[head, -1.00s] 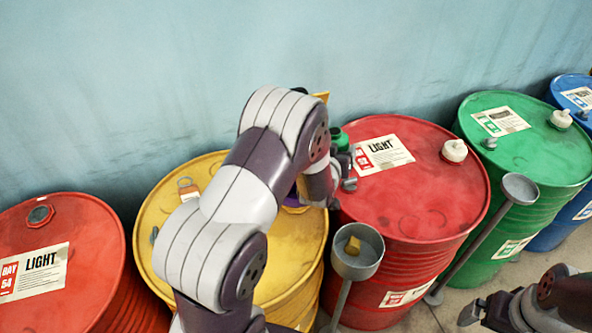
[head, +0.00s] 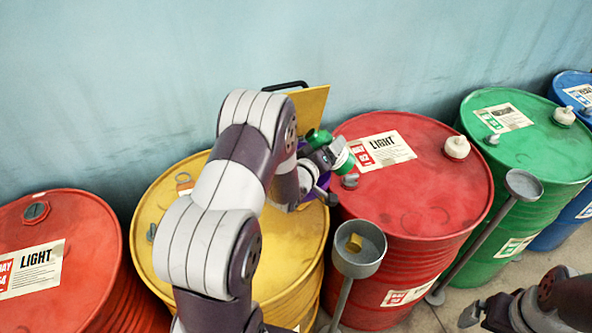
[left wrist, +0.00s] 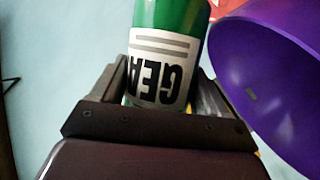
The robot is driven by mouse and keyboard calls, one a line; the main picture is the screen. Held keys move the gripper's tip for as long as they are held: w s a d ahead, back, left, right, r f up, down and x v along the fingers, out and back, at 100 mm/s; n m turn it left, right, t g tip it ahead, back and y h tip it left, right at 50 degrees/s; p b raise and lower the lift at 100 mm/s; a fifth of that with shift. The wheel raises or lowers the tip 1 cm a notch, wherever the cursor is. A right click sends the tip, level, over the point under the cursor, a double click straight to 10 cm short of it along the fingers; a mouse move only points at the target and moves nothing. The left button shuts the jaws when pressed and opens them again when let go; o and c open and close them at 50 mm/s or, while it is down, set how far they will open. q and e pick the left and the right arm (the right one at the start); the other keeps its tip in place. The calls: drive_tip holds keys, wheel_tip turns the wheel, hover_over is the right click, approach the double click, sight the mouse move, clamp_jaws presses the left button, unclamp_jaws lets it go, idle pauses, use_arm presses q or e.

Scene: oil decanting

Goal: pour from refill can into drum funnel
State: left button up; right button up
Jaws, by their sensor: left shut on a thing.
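My left gripper (head: 322,160) is shut on a green refill can (head: 318,138) above the gap between the yellow drum and the middle red drum. In the left wrist view the can (left wrist: 170,60) sits between the two fingers, its label reading "GEA" upside down. The can looks tilted; its mouth and any flow are not clear. The purple funnel (left wrist: 268,85) fills the right of that view, close beside the can. In the head view only slivers of the funnel (head: 318,189) show past my gripper, over the yellow drum (head: 160,205). My right gripper (head: 484,312) is low at the right, apart from the drums.
Red drums (head: 425,195) (head: 85,235), a green drum (head: 535,150) and a blue drum (head: 572,88) line the wall. Grey cups on posts (head: 358,262) (head: 522,190) stand in front. A yellow panel with a black handle (head: 312,105) rises behind my left arm.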

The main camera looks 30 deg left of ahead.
use_arm(q)
drive_tip(key=shift+d+f+n, duration=0.1)
drive_tip(key=shift+f+n, duration=0.05)
drive_tip(key=shift+n, duration=0.15)
drive_tip(key=shift+d+f+n+t+h+b, duration=0.25)
drive_tip(key=shift+f+n+t+b, duration=0.3)
drive_tip(key=shift+n+b, duration=0.4)
drive_tip(key=shift+w+r+n+t+p, duration=0.1)
drive_tip(key=shift+r+n+t+p, duration=0.2)
drive_tip(key=shift+r+n, duration=0.2)
drive_tip(key=shift+r+n+h, duration=0.25)
drive_tip(key=shift+f, duration=0.1)
drive_tip(key=shift+s+a+f+n+t+b, duration=0.25)
drive_tip(key=shift+a+n+t+b, duration=0.25)
drive_tip(key=shift+n+b, duration=0.35)
drive_tip(key=shift+a+r+n+t+b, duration=0.1)
drive_tip(key=shift+r+n+t+b, duration=0.3)
drive_tip(key=shift+n, duration=0.45)
drive_tip(key=shift+a+f+n+b, duration=0.1)
drive_tip(key=shift+f+n+b, duration=0.1)
drive_tip(key=shift+n+b, duration=0.55)
idle(0.8)
